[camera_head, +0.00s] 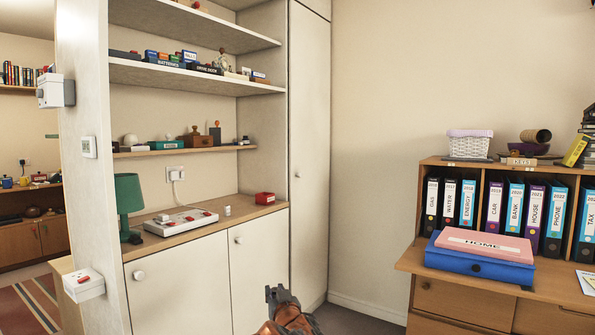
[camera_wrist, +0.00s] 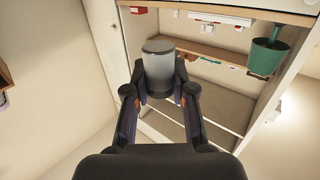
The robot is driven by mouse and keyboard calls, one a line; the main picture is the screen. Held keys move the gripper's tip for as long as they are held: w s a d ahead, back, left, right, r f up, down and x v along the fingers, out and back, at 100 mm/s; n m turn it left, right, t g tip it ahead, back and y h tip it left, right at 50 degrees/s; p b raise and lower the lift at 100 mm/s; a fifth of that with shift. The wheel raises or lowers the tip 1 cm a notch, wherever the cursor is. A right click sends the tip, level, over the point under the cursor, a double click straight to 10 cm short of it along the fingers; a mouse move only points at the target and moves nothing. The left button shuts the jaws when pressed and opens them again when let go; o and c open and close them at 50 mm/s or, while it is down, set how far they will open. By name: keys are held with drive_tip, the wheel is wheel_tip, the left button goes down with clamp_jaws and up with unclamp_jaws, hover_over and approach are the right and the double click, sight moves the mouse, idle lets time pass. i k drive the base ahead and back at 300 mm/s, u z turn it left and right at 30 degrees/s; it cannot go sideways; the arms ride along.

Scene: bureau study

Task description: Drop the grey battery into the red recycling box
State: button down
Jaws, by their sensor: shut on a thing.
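A grey cylindrical battery (camera_wrist: 158,68) is held between the two fingers of my gripper (camera_wrist: 161,88) in the wrist view, with its flat round end showing. In the head view my gripper (camera_head: 283,296) is at the bottom middle, in front of the white cupboards, and the battery cannot be made out there. The small open red recycling box (camera_head: 265,198) sits at the right end of the wooden counter. My gripper is apart from the box, lower in the picture and slightly to its right.
The counter (camera_head: 205,226) also bears a green lamp (camera_head: 129,198), a white power strip (camera_head: 174,222) and a small white block (camera_head: 227,211). Shelves (camera_head: 195,83) with small items hang above. A bureau (camera_head: 465,293) with binders stands at the right. A plain wall lies between.

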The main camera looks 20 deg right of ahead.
sight(269, 199)
drive_tip(key=z, duration=0.25)
drive_tip(key=i, duration=1.4)
drive_tip(key=u, duration=0.5)
